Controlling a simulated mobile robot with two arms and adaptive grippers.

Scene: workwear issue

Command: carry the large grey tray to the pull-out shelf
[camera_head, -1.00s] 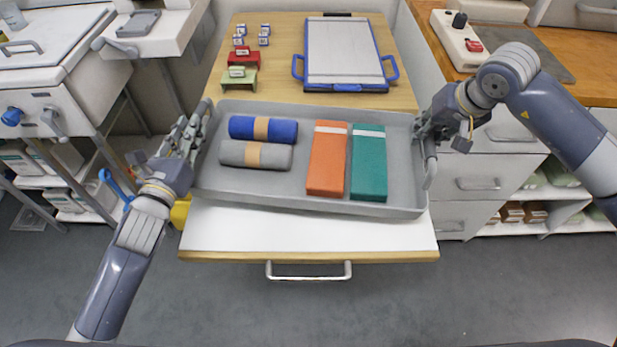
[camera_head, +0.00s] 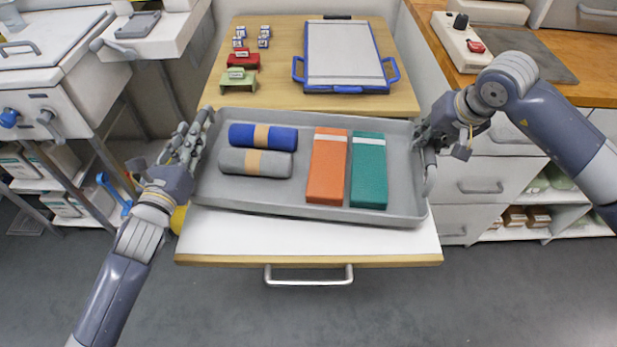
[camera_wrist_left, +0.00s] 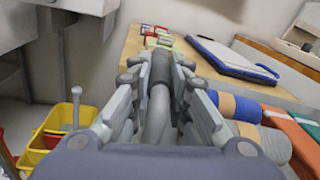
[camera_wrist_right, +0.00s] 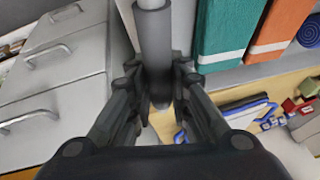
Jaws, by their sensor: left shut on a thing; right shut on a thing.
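The large grey tray (camera_head: 306,212) is level above or on the white pull-out shelf (camera_head: 310,242); I cannot tell if they touch. It covers the shelf's rear part. In it lie a blue roll (camera_head: 246,134), a grey roll (camera_head: 240,161), an orange folded cloth (camera_head: 327,175) and a teal folded cloth (camera_head: 369,180). My left gripper (camera_head: 196,140) is shut on the tray's left handle, a grey bar in the left wrist view (camera_wrist_left: 158,105). My right gripper (camera_head: 424,140) is shut on the right handle, which also shows in the right wrist view (camera_wrist_right: 153,45).
Behind the tray, the wooden top (camera_head: 276,88) holds a blue-framed board (camera_head: 346,60), a red stand (camera_head: 243,60), a green stand (camera_head: 238,79) and several small labelled blocks. A wooden-topped drawer cabinet (camera_head: 500,175) stands right. A yellow bucket (camera_wrist_left: 60,125) is low at left.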

